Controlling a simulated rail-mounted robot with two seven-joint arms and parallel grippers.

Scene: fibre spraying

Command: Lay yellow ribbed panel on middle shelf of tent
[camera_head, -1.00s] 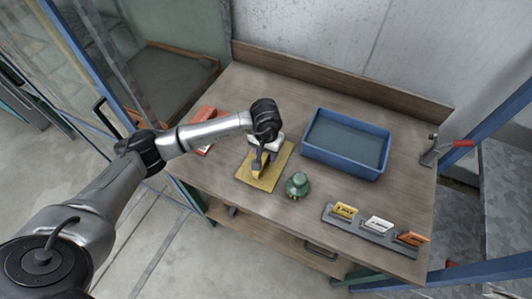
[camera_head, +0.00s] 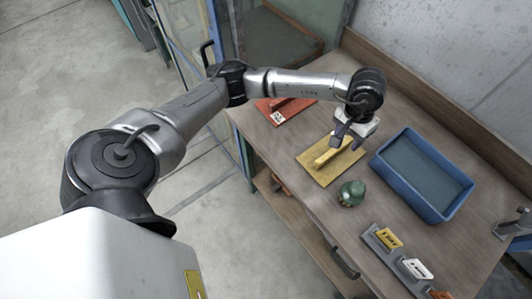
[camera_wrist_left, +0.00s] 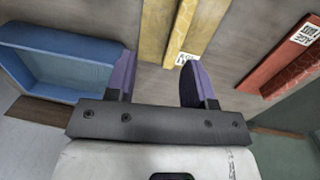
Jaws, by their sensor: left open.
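The yellow ribbed panel (camera_head: 318,172) lies flat on the wooden bench, with a raised yellow rib along its middle. My left gripper (camera_head: 347,137) is open and empty, above the rib's far end. In the left wrist view the panel (camera_wrist_left: 157,32) shows beyond the open fingers (camera_wrist_left: 158,62), with a small white label at its near end. It appears apart from the fingers. A blue-framed enclosure with clear sides (camera_head: 186,22) stands at the upper left and may be the tent; its middle shelf cannot be made out. My right gripper is not in view.
A red panel (camera_head: 275,105) lies left of the yellow one. A blue bin (camera_head: 462,205) stands to the right. A green knobbed object (camera_head: 351,193) and a rack with coloured tags (camera_head: 377,249) are nearer the front edge. A wooden rim (camera_head: 420,90) runs along the back.

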